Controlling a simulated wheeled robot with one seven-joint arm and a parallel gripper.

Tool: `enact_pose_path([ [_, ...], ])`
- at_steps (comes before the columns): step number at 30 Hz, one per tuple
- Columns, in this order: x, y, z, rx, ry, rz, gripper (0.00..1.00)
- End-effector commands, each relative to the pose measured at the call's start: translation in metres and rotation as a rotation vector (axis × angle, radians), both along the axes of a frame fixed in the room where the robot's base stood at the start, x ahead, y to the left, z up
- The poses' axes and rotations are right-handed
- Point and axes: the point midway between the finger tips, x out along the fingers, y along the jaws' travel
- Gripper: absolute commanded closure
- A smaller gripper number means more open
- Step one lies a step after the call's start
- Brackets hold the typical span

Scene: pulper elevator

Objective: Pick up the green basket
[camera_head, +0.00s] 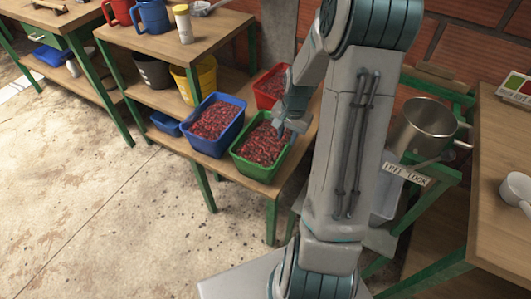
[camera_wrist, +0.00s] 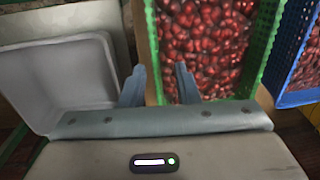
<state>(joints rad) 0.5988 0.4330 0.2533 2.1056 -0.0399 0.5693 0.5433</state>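The green basket (camera_head: 249,167) is full of small red fruit and stands on the wooden shelf near its front right corner. In the wrist view its long green wall (camera_wrist: 265,45) and the fruit inside show clearly. My gripper (camera_head: 284,127) is at the basket's right side in the head view. In the wrist view my gripper (camera_wrist: 160,75) is open, with one finger outside the near-left wall and the other over the fruit, so the wall runs between them. I cannot tell whether either finger touches the wall.
A blue basket (camera_head: 213,145) of red fruit stands close on the left, and a red basket (camera_head: 259,97) behind. A yellow bucket (camera_head: 206,77) is farther left. A pale bin (camera_wrist: 55,75) lies left in the wrist view. A metal pot (camera_head: 425,128) stands right of my arm. Open floor lies front left.

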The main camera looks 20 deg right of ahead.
Motion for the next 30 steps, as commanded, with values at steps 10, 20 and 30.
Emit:
enact_pose_path([
  [10,0.002,0.002,-0.036,0.001,0.001,0.001,0.72],
  [20,0.004,0.002,-0.08,0.0,0.001,0.002,0.72],
  [30,0.005,0.002,-0.082,-0.001,-0.001,0.002,0.89],
])
